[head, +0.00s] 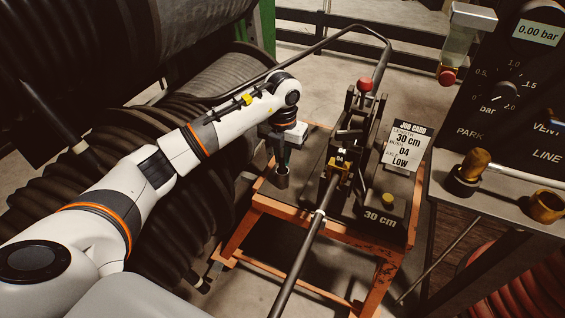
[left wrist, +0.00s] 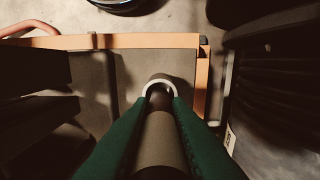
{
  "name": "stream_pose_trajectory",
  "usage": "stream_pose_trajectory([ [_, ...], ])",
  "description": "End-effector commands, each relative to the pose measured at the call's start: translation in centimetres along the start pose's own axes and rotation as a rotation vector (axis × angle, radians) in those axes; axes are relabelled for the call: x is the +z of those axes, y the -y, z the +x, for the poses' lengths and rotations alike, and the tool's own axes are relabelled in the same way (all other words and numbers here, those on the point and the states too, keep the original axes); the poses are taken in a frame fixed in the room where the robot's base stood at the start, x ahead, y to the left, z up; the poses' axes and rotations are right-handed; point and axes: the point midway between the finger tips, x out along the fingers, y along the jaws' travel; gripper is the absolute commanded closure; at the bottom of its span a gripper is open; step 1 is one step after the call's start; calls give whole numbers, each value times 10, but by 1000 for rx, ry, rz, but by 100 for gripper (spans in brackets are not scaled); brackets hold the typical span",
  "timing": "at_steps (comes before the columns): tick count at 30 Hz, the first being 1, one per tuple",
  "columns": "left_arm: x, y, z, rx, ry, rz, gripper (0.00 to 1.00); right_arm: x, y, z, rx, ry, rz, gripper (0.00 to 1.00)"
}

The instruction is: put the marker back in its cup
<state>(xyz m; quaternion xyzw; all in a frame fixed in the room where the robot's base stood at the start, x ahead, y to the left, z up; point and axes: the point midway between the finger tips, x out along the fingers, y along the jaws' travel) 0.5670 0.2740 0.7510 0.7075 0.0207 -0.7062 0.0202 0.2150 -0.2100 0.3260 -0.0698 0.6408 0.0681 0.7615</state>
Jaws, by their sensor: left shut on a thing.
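My left gripper (head: 284,160) is over the left part of the orange-framed bench, pointing down. In the left wrist view, its two green fingers (left wrist: 160,120) are shut on the marker (left wrist: 163,145), a grey-brown cylinder running away from the camera. A dark grey cup (head: 282,180) stands on the bench directly below the fingers. Its pale round rim (left wrist: 160,82) shows at the marker's far end in the left wrist view. The marker lines up with the rim; I cannot tell how far inside it is. In the head view the fingers mostly hide the marker. My right gripper is not in view.
The crimper with a red knob (head: 365,86) stands right of the cup, with a hose (head: 305,246) running through it. A job card (head: 407,148) stands behind. Large black hose coils (head: 120,140) crowd the left. A control panel (head: 510,90) is at the right.

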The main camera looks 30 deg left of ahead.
Motion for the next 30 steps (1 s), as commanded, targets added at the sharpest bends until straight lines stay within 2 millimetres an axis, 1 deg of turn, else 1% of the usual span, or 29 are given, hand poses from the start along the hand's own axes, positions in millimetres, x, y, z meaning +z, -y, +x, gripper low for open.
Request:
stream_pose_trajectory([
  [1,1,0,10,0,4,0,100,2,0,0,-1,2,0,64],
  [3,1,0,20,1,4,0,100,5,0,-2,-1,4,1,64],
  [5,1,0,26,1,3,0,100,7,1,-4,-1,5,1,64],
  [17,0,0,29,0,0,0,100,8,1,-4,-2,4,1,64],
  [18,0,0,29,0,0,0,80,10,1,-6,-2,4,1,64],
  [20,0,0,29,0,0,0,71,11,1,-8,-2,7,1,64],
  [21,0,0,29,0,0,0,64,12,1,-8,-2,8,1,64],
  [22,0,0,29,0,0,0,62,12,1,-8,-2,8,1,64],
  [30,0,0,28,0,1,0,62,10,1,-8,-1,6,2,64],
])
